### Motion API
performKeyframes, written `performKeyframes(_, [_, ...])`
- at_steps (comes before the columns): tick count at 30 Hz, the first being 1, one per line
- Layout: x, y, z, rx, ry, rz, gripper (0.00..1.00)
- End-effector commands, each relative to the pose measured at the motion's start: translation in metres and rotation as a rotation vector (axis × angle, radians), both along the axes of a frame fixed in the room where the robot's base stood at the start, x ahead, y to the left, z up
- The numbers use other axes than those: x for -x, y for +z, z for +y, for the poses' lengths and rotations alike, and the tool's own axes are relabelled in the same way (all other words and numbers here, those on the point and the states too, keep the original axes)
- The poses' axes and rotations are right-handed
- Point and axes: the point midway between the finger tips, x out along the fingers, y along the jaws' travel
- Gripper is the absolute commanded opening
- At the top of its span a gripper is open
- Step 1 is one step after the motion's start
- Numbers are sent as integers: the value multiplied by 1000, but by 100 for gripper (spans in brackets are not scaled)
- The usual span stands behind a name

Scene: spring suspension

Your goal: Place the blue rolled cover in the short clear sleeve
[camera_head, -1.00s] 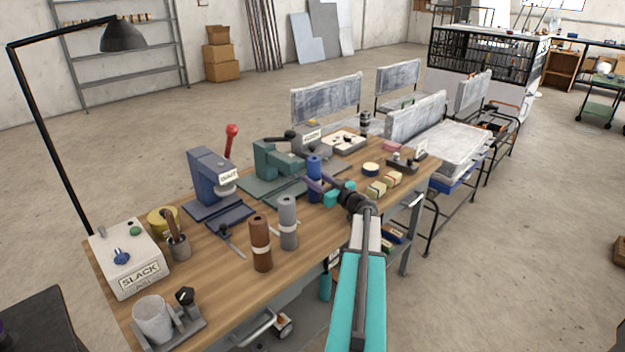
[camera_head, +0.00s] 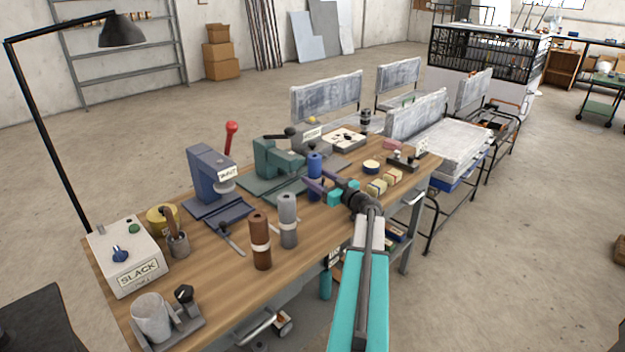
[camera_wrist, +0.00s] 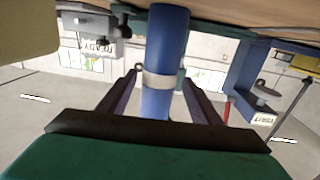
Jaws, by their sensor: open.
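The blue rolled cover (camera_head: 315,164) stands upright on the workbench, with a pale band around its middle. In the wrist view the blue roll (camera_wrist: 166,35) appears between the two fingers, with gaps on both sides. My gripper (camera_head: 317,184) is open at the roll, its purple fingers partly covering the roll's lower part in the head view. A pale, translucent short cylinder (camera_head: 151,317), which looks like the clear sleeve, stands in a grey holder at the near left corner of the bench.
A brown roll (camera_head: 260,242) and a grey roll (camera_head: 288,220) stand left of the blue one. Small blocks (camera_head: 377,187) lie to the right.

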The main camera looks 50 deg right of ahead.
Motion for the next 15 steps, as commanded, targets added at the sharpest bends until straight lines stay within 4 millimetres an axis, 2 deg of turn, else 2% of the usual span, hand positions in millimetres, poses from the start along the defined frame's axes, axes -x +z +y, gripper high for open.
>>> performKeyframes(1, [11, -4, 2, -2, -4, 5, 58])
performKeyframes(15, [81, 1, 13, 3, -2, 0, 58])
